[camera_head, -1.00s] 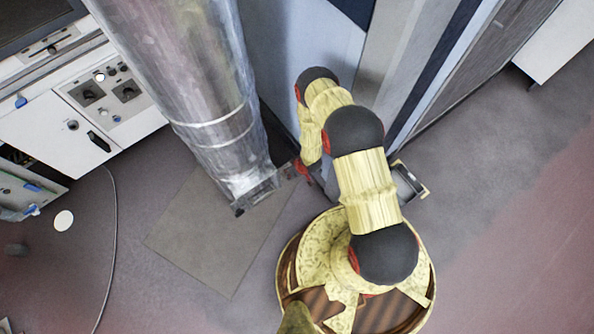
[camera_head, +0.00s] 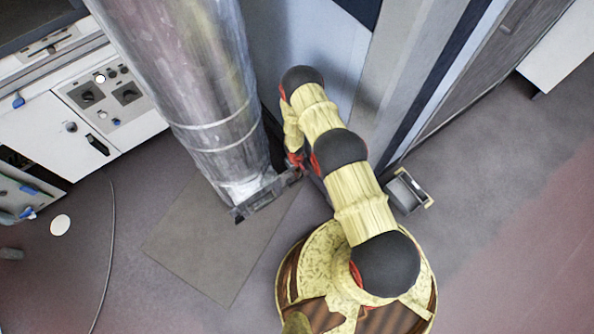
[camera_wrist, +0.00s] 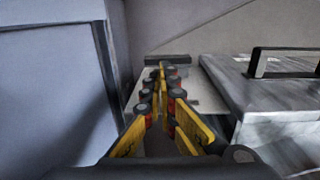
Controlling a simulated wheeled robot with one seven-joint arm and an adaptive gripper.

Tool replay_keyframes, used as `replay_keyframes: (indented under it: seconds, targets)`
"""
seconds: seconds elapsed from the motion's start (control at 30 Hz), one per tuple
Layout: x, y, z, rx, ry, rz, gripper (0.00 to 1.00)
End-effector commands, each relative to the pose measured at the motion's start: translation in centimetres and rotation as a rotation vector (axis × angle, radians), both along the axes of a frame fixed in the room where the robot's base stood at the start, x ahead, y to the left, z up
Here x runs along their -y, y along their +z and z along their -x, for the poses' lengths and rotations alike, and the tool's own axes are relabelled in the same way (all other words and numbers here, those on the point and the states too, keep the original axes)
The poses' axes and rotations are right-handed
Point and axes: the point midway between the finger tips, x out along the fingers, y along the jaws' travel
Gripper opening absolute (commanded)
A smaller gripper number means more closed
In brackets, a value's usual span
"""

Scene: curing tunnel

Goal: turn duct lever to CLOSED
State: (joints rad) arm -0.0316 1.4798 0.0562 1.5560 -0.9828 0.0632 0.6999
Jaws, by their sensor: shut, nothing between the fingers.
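A large silver duct (camera_head: 215,120) slants down in the head view to a dark metal bracket (camera_head: 262,200) at its lower end. I cannot clearly make out a lever or its marking there. In the wrist view a dark bar-shaped handle (camera_wrist: 284,58) stands on a grey metal surface (camera_wrist: 255,92) at the right. I cannot tell if it is the duct lever. My gripper (camera_wrist: 160,72), with yellow linkages and dark rollers, is shut and empty, left of that handle and apart from it. A dark block (camera_wrist: 167,60) shows just beyond its tips. In the head view my arm hides most of the gripper.
A blue-grey panel wall (camera_head: 315,50) stands behind my arm; its flat side also fills the left of the wrist view (camera_wrist: 50,100). A small open tray (camera_head: 408,192) is right of my arm. A white control cabinet (camera_head: 90,110) stands left. A cable (camera_head: 112,230) lies on open floor.

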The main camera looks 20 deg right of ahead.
Motion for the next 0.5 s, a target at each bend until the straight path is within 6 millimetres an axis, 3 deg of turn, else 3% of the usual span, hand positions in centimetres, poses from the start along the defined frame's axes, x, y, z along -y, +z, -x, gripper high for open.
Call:
replay_keyframes:
  seconds: [0.03, 0.23, 0.5]
  targets:
    - [0.1, -1.4, 0.0, 0.000, 0.000, 0.000, 0.00]
    - [0.2, -4.7, 0.0, 0.000, 0.001, 0.000, 0.00]
    - [0.3, -6.2, -0.2, 0.002, 0.000, -0.001, 0.00]
